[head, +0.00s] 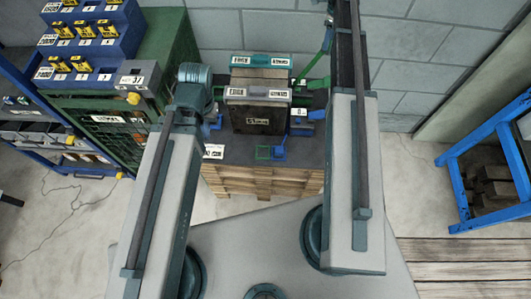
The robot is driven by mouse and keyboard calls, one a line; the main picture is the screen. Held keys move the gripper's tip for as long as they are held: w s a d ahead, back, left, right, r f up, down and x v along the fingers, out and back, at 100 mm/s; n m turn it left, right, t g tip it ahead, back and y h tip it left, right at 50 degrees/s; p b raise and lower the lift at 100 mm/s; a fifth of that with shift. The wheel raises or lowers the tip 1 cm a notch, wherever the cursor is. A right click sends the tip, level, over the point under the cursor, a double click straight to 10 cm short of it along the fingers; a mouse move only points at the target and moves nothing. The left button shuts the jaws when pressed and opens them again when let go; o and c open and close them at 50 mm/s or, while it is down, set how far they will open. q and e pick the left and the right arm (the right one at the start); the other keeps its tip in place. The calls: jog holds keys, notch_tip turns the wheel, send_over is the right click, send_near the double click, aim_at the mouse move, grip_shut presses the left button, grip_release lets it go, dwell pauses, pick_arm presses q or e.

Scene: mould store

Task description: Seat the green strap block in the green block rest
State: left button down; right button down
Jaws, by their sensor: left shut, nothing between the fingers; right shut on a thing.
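A green strap-like part (326,42) slants down beside my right arm, behind the stacked moulds. It looks like the green strap block, partly hidden by my arm and the moulds. My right gripper (329,19) is at the top edge, shut at the upper end of this green part; its fingertips are hard to make out.
A dark mould stack (257,117) stands on a wooden pallet (262,184). A blue rack (90,45) with yellow-tagged items is left; a blue frame (452,185) is right. The block wall closes the back.

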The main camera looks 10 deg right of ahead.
jog(key=shift+r+p, duration=0.85)
jog(key=shift+r, duration=0.05)
jog(key=shift+f, duration=0.15)
jog(key=shift+w, duration=0.1)
